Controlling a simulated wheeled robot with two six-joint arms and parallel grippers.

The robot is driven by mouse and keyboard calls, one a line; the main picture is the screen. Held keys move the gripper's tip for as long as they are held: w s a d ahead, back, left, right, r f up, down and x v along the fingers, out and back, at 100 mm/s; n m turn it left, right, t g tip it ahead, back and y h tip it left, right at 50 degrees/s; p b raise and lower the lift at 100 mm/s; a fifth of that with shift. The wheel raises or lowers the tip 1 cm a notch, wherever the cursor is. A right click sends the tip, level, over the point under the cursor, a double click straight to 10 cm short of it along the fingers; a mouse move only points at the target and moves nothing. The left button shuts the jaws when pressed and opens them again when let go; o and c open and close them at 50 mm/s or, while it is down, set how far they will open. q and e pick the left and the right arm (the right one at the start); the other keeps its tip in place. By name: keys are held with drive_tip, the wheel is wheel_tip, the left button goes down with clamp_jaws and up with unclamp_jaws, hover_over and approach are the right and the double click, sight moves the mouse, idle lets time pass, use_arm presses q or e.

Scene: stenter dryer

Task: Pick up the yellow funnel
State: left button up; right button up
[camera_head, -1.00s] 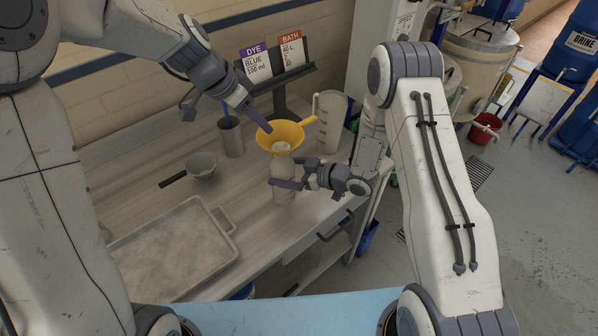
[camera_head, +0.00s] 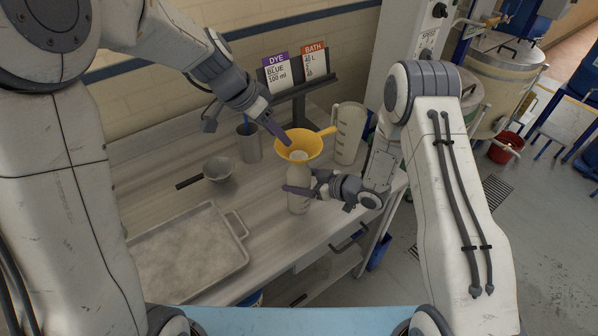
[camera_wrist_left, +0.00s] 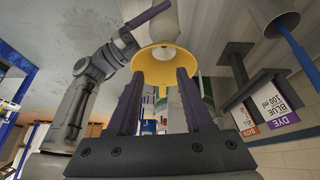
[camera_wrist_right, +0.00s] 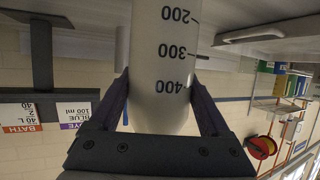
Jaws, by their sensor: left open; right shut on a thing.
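The yellow funnel (camera_head: 313,143) sits upright in the mouth of a pale bottle (camera_head: 299,200) on the bench. It also shows in the left wrist view (camera_wrist_left: 160,54), its wide rim facing the camera. My left gripper (camera_head: 277,128) is open at the funnel's rim, with its fingers reaching toward the rim from the left. Whether a finger touches the rim I cannot tell. My right gripper (camera_head: 300,188) is shut on the bottle; the right wrist view shows the bottle (camera_wrist_right: 165,75), marked 200 to 400, between its fingers.
A grey cup (camera_head: 250,146) and a small bowl with a dark handle (camera_head: 219,169) stand to the left. A shallow tray (camera_head: 190,255) lies front left. A sign holder (camera_head: 297,88) stands behind.

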sight(303, 161)
use_arm(q)
drive_tip(key=s+a+f+n+t+h, duration=0.2)
drive_tip(key=n+h, duration=0.2)
drive_tip(key=n, duration=0.9)
drive_tip(key=s+a+f+n+t+h, duration=0.1)
drive_tip(key=s+a+f+n+h, duration=0.2)
drive_tip(key=n, duration=0.9)
drive_tip(key=shift+n+h, duration=0.3)
drive_tip(key=shift+h, duration=0.1)
drive_tip(key=x, duration=1.2)
drive_tip(key=shift+w+d+r, duration=0.3)
clamp_jaws()
